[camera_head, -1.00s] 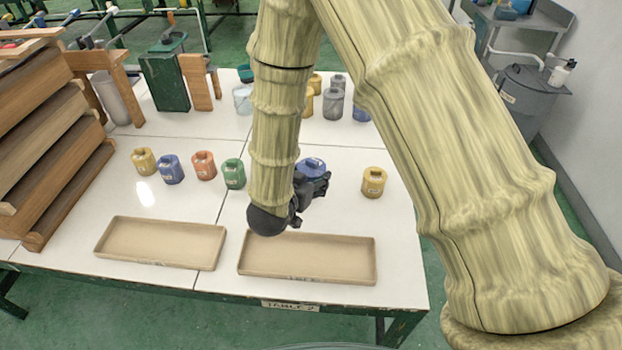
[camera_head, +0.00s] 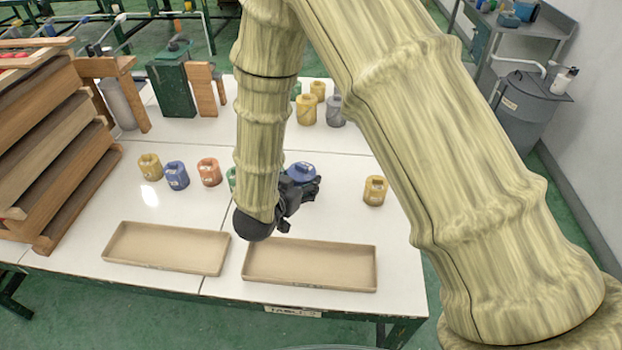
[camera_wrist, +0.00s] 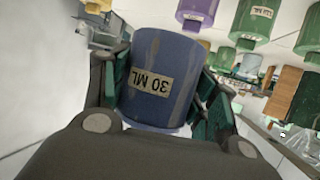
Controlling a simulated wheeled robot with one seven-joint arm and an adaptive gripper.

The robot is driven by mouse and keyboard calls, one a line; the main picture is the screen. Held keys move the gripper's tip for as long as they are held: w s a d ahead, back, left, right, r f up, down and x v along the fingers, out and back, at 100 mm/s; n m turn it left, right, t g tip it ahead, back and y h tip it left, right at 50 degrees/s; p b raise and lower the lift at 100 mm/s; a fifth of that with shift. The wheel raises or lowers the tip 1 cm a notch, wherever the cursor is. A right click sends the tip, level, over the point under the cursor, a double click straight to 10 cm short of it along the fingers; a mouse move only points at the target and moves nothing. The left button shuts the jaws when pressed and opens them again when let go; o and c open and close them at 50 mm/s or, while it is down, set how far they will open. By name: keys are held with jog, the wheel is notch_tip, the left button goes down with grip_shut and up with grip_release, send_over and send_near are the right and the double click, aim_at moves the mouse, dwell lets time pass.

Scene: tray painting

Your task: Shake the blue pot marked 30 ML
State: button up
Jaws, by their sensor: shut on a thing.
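The blue pot marked 30 ML (camera_wrist: 155,70) fills the middle of the wrist view. Its label reads upside down there. My gripper (camera_wrist: 160,95) is shut on it, with one finger against each side. In the head view the blue pot (camera_head: 301,172) shows only by its lid and upper part, behind my gripper (camera_head: 300,190). The pot appears to be held above the table behind the right tray; the head view does not show the gap under it clearly. My arm hides part of the table behind it.
Two shallow empty trays, left (camera_head: 165,268) and right (camera_head: 310,286), lie along the front edge. Yellow (camera_head: 149,166), blue (camera_head: 176,175) and orange (camera_head: 209,172) pots stand left, with a green one (camera_head: 232,179) partly hidden. A yellow pot (camera_head: 374,190) stands right. More pots stand behind.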

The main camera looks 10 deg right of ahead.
jog(key=d, duration=0.7)
jog(key=a+p, duration=0.1)
jog(key=a, duration=0.6)
jog(key=d, duration=0.7)
jog(key=a+p, duration=0.1)
jog(key=a, duration=0.6)
jog(key=d, duration=0.7)
jog(key=a+p, duration=0.1)
jog(key=a, duration=0.6)
jog(key=d, duration=0.7)
jog(key=a+p, duration=0.1)
jog(key=a, duration=0.6)
jog(key=d, duration=0.7)
jog(key=a, duration=0.7)
jog(key=d, duration=0.7)
jog(key=a+p, duration=0.1)
jog(key=a, duration=0.6)
jog(key=shift+d, duration=1.8)
